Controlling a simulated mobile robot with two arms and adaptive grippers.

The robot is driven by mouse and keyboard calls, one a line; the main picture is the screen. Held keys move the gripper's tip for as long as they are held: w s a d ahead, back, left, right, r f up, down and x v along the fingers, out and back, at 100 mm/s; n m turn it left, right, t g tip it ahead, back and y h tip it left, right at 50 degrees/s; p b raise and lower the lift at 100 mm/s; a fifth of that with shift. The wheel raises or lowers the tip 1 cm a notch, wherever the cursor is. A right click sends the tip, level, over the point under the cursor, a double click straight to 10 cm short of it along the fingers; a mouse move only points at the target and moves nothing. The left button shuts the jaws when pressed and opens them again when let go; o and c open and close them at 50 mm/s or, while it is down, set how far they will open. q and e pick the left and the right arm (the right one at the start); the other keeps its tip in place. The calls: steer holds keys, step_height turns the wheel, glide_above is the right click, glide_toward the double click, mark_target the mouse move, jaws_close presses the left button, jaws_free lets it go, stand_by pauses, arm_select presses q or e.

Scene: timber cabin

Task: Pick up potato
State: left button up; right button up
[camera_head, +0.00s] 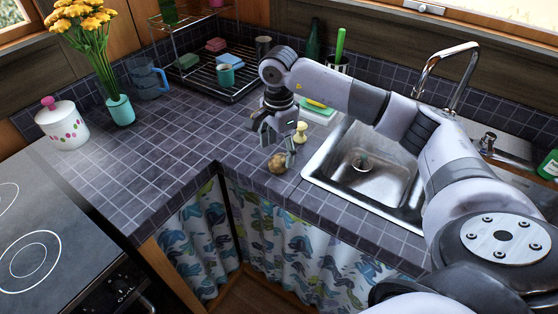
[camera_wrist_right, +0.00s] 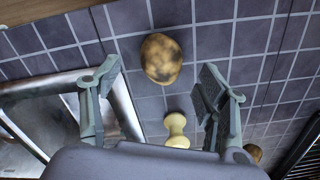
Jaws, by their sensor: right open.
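The potato (camera_head: 278,163) is brown and mottled and lies on the dark tiled counter left of the sink. In the right wrist view the potato (camera_wrist_right: 161,59) lies on the tiles, beyond the fingertips and roughly between their lines. My right gripper (camera_head: 278,146) is open, empty and just above the counter at the potato. Its two spread fingers (camera_wrist_right: 153,82) show in the wrist view. A pale yellow, waisted object (camera_head: 301,132) stands close behind the gripper; it also shows between the fingers in the wrist view (camera_wrist_right: 176,130). My left gripper is not in view.
The steel sink (camera_head: 318,163) with a tall tap (camera_head: 455,75) is right of the potato. A dish rack (camera_head: 205,72), a blue mug (camera_head: 148,78), a flower vase (camera_head: 120,110) and a lidded pot (camera_head: 62,125) stand at back left. The counter left of the potato is clear.

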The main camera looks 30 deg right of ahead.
mark_target(279, 158)
step_height(279, 158, down, 4)
steer(key=shift+w+d+f+p, duration=0.1)
steer(key=shift+d+p, duration=0.05)
steer(key=shift+p, duration=0.35)
steer(key=shift+c, duration=0.4)
steer(key=c, duration=1.2)
